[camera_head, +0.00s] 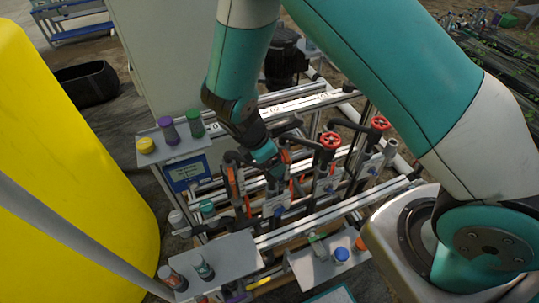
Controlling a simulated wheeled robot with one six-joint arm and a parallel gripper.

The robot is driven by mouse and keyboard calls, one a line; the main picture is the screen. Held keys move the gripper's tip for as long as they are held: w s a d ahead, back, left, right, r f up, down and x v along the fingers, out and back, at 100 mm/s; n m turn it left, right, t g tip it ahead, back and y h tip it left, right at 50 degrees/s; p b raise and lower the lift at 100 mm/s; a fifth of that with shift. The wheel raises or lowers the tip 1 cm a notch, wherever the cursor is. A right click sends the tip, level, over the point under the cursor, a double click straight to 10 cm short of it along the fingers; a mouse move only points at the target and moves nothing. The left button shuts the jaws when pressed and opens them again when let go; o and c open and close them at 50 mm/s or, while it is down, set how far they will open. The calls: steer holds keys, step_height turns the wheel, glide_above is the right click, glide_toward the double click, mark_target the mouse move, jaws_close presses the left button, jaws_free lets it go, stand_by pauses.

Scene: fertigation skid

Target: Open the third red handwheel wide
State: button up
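One red handwheel (330,140) shows clearly just right of the middle, on top of a dark valve on the skid. Another red handwheel (380,123) stands further right and back. Further left, red-orange parts (232,182) stand upright on the rail; I cannot tell whether they are handwheels seen edge-on. My gripper (276,170) points down among the valves, left of the middle red handwheel. Red parts right beside it are partly hidden by it. Its fingers are small and dark here, so I cannot tell whether they are open or touching anything.
A shelf (184,150) at left holds yellow, purple and green-capped containers. Lower shelves (222,258) hold more bottles. A large yellow tank (60,170) fills the left. Metal rails (330,208) and pipes crowd the space around my gripper. A dark motor (285,60) stands behind.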

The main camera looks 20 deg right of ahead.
steer(key=shift+r, duration=0.1)
steer(key=b+v, duration=0.2)
steer(key=v, duration=1.5)
steer(key=shift+a, duration=0.1)
steer(key=s+d+r+m+y, duration=0.1)
steer(key=s+r+m+y, duration=0.2)
steer(key=s, duration=0.3)
steer(key=s+r+m+y, duration=0.2)
steer(key=s+r+m, duration=0.1)
steer(key=s+m, duration=0.2)
steer(key=s+d+r+m+y, duration=0.1)
steer(key=s+r+m+y, duration=0.2)
steer(key=s, duration=0.4)
steer(key=shift+s+d+r+m+y, duration=0.1)
steer(key=shift+d+r+m+y, duration=0.2)
steer(key=shift+d+r+m, duration=0.15)
